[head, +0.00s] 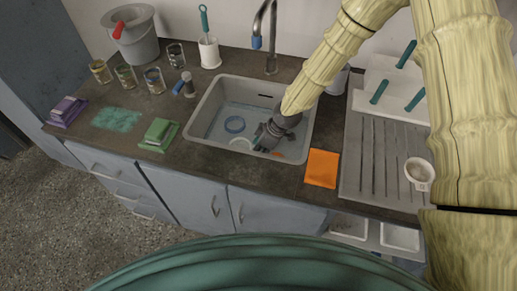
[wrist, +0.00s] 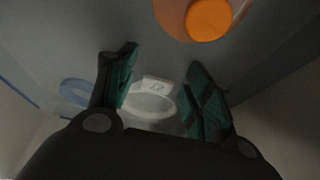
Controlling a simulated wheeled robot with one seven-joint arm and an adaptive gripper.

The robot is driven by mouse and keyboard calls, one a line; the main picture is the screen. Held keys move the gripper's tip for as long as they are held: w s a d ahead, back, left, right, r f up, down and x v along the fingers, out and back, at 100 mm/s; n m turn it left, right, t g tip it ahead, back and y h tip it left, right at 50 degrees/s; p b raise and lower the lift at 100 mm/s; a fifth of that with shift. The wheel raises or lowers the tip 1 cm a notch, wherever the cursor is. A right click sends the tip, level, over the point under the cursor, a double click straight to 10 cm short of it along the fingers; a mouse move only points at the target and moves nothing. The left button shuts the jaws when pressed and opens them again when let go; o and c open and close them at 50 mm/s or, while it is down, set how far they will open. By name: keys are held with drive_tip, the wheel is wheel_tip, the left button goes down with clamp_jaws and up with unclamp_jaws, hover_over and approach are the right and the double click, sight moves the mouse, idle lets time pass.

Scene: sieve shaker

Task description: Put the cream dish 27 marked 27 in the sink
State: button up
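A cream dish (wrist: 150,103) with a white tag lies on the sink floor in the wrist view; the mark on the tag looks like 27 but is blurred. My gripper (head: 266,138) is down in the sink. In the wrist view my gripper (wrist: 162,65) is open, its teal-padded fingers apart with nothing held. The dish shows beyond and between them, apparently apart from them. Another cream dish (head: 420,170) with a tag, not readable, stands on the drainboard.
The sink also holds a blue ring-shaped dish (head: 235,124) and an orange dish (wrist: 209,18). An orange cloth (head: 322,168) lies right of the sink, beside the drainboard (head: 352,180). A green sponge block (head: 158,134) and a tap (head: 272,50) are near.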

drive_tip(key=shift+r, duration=0.1)
drive_tip(key=v, duration=1.2)
